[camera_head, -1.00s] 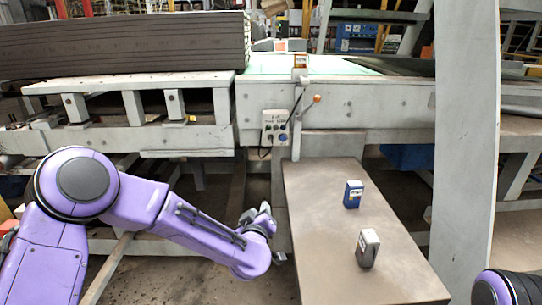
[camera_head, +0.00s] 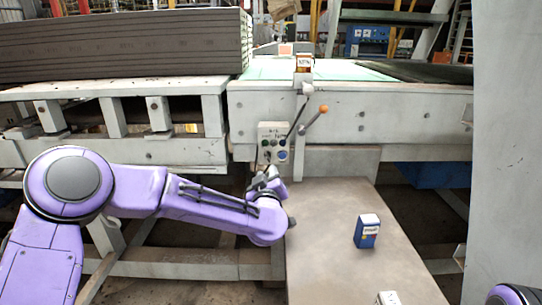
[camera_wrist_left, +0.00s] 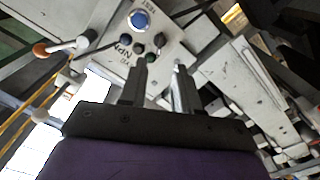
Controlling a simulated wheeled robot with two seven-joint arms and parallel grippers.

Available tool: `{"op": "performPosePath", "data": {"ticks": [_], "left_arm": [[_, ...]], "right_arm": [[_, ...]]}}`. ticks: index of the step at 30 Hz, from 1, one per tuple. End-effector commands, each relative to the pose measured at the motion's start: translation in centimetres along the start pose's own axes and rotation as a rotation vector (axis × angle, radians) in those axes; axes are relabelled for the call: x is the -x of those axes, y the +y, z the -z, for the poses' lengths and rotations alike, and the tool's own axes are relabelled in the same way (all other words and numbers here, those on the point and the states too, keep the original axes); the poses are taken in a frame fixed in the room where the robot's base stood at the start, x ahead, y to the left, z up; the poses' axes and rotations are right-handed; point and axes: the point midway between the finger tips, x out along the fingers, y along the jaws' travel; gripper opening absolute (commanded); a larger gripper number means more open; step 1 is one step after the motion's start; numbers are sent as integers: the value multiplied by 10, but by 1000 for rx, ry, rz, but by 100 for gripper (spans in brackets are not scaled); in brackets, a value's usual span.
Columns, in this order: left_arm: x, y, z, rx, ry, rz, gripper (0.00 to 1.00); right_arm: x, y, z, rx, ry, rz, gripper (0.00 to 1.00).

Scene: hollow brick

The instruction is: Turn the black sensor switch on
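A pale control panel (camera_head: 273,136) hangs on the front of the grey machine frame. In the left wrist view it appears rotated, with a blue button (camera_wrist_left: 139,20), a row of small dark knobs (camera_wrist_left: 139,48) and a separate black knob (camera_wrist_left: 160,39) beside the blue button. I cannot read which one is labelled as the sensor switch. My left gripper (camera_head: 266,180) is just below the panel in the head view. In the left wrist view its fingers (camera_wrist_left: 164,68) are apart with nothing between them, pointing toward the panel. My right gripper is out of view.
An orange-tipped lever (camera_head: 323,108) and a grey-knobbed lever (camera_head: 307,89) rise right of the panel. A brown table (camera_head: 325,250) holds a blue box (camera_head: 367,232) and a white-topped box (camera_head: 387,298). A grey post (camera_head: 507,150) stands at the right.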

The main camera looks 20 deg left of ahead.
Motion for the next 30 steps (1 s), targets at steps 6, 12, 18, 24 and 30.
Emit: {"op": "performPosePath", "data": {"ticks": [6,12,18,24,30], "left_arm": [[-44,-2,-1,3,1,5,32],[-84,-1,-1,1,1,3,32],[-99,-1,0,1,0,2,32],[-100,-1,0,1,0,1,32],[-100,-1,0,1,0,1,0]], "right_arm": [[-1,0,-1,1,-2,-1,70],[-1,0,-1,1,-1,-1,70],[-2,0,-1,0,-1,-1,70],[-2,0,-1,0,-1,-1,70],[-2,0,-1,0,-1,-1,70]]}}
